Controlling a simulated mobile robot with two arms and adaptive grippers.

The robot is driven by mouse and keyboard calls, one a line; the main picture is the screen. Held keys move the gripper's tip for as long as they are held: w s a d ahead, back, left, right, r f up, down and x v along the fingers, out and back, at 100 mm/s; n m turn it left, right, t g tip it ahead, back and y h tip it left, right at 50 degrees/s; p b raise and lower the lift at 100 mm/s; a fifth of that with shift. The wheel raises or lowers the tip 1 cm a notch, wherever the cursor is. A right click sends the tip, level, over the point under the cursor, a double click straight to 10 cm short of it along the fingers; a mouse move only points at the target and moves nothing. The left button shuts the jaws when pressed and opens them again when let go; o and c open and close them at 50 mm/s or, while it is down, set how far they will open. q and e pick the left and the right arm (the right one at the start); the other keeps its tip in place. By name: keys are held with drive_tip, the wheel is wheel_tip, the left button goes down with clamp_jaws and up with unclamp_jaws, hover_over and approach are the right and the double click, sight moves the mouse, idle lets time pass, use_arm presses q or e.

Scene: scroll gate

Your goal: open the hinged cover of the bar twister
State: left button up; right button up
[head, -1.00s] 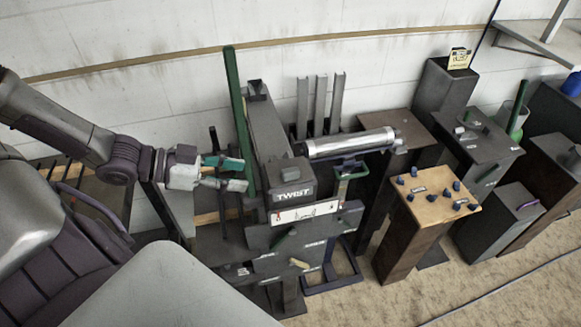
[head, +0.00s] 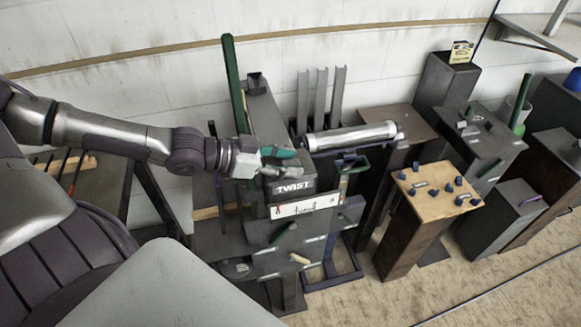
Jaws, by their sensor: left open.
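The bar twister (head: 262,118) is a dark grey machine in the middle of the head view, with a white TWIST label on a dark block (head: 290,182) at its near end. I cannot tell for sure which part is the hinged cover; this block looks like a closed cover. My left gripper (head: 291,162) comes in from the left, over the top of the block. Its fingers, with green on them, are open and point right. Nothing shows between them. I cannot tell whether they touch the block, whose top is partly hidden behind them. My right gripper is not in view.
A tall green bar (head: 233,80) stands behind my left gripper. A silver cylinder (head: 350,138) lies right of the block. A wooden-topped pedestal (head: 421,204) with small dark pegs and several dark pedestals stand further right. The floor at front right is clear.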

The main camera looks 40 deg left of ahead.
use_arm(q)
drive_tip(key=shift+w+d+f, duration=0.1)
drive_tip(key=shift+w+d, duration=0.15)
drive_tip(key=shift+c, duration=0.3)
clamp_jaws()
